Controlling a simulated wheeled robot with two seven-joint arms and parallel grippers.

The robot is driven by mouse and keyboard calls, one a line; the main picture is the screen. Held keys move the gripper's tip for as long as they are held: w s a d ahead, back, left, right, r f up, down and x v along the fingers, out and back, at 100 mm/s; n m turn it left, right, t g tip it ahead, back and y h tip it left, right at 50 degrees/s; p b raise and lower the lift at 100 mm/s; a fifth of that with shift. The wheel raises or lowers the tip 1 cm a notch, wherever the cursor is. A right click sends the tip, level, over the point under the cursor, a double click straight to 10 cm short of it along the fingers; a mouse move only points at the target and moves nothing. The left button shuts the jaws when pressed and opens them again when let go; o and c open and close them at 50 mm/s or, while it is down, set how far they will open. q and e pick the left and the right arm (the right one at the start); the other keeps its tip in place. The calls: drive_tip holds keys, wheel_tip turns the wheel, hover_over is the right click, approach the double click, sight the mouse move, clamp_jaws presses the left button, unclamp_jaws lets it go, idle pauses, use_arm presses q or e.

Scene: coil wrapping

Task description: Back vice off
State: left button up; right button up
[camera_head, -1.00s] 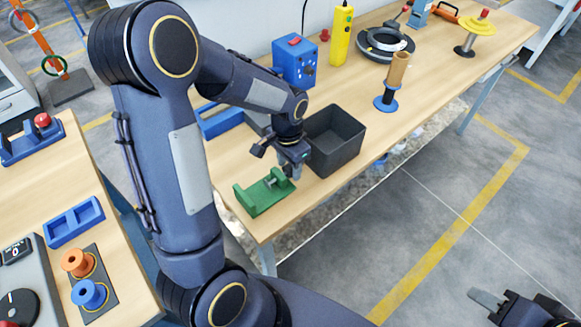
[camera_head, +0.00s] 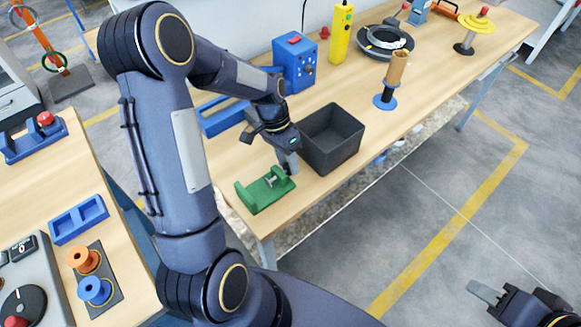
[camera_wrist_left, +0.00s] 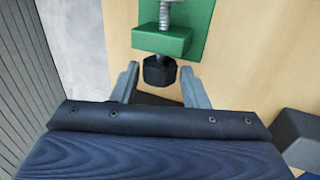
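The green vice (camera_head: 265,190) stands on the workbench near its front left corner, and its green body also shows in the left wrist view (camera_wrist_left: 162,42). Its grey screw (camera_wrist_left: 164,14) passes through a green jaw block and ends in a black knob (camera_wrist_left: 159,70). My left gripper (camera_head: 291,168) is beside the vice, on its far right side. In the left wrist view its fingers (camera_wrist_left: 160,84) are apart, with the knob between their tips and gaps on both sides. My right gripper (camera_head: 482,293) is at the bottom right over the floor; its finger gap is unclear.
A dark open bin (camera_head: 333,135) stands close right of my left gripper. A blue tray (camera_head: 222,118) and a blue box (camera_head: 295,65) stand behind. A blue-based spool (camera_head: 386,98) stands further right. Bare bench lies around the vice.

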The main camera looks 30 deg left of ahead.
use_arm(q)
drive_tip(key=c, duration=0.4)
drive_tip(key=shift+d+y, duration=0.1)
drive_tip(key=shift+y, duration=0.2)
drive_tip(key=shift+y+b, duration=0.3)
drive_tip(key=shift+s, duration=0.1)
drive_tip(key=o, duration=0.6)
drive_tip(key=shift+t, duration=0.3)
drive_tip(key=shift+c, duration=0.2)
drive_tip(key=shift+h, duration=0.6)
drive_tip(key=shift+g, duration=0.4)
